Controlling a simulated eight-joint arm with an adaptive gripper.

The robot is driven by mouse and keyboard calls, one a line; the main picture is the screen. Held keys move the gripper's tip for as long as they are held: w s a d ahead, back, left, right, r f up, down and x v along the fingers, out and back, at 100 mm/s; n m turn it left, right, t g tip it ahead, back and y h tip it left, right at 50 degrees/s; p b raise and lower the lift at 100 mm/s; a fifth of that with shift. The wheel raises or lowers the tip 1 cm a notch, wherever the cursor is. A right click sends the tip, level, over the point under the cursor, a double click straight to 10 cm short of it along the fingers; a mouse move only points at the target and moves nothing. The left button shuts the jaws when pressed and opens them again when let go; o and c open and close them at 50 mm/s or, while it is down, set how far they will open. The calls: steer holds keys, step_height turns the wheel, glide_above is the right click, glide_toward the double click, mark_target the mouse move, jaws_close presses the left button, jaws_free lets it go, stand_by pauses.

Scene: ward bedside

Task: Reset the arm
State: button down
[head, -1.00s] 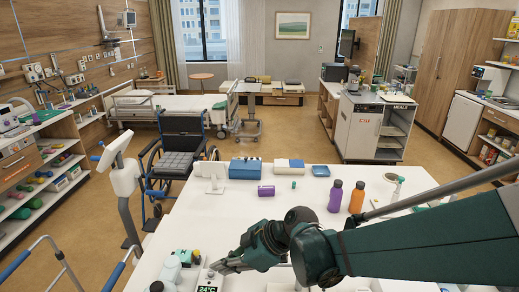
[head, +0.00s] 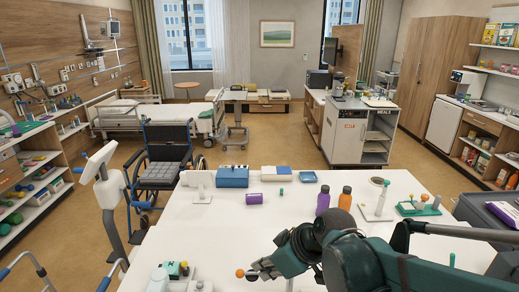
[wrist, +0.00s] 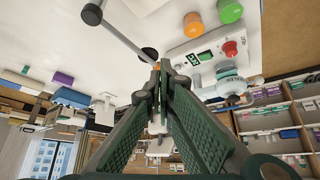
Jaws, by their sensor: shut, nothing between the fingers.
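My gripper (head: 256,273) is in the head view at the bottom middle, over the near part of the white table (head: 200,235). My dark green arm comes in from the right. In the wrist view the two fingers of my gripper (wrist: 160,68) meet at their tips, shut and empty. An orange ball (head: 240,273) shows just left of the fingertips in the head view. Whether they touch it cannot be told there.
A purple bottle (head: 323,200) and an orange bottle (head: 345,198) stand beyond my arm. Blue boxes (head: 232,177) line the far edge. Small items (head: 172,270) stand at the near left. A wheelchair (head: 166,172) is beyond the table. The table's left middle is clear.

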steer(key=s+d+r+m+t+h, duration=0.1)
steer(key=s+d+m+h, duration=0.1)
steer(key=d, duration=0.5)
steer(key=s+d+r+m+t+h, duration=0.1)
steer(key=s+d+r+m, duration=0.1)
steer(key=d+m, duration=0.3)
steer(key=s+d+r+m+t+h, duration=0.1)
steer(key=s+d+m+h, duration=0.1)
steer(key=d, duration=0.7)
steer(key=shift+s+r+m+h, duration=0.35)
steer(key=shift+s+m, duration=0.45)
steer(key=shift+s, duration=0.35)
steer(key=shift+a+f, duration=0.1)
step_height(320, 180, down, 13)
steer(key=b, duration=1.3)
steer(key=shift+b, duration=0.35)
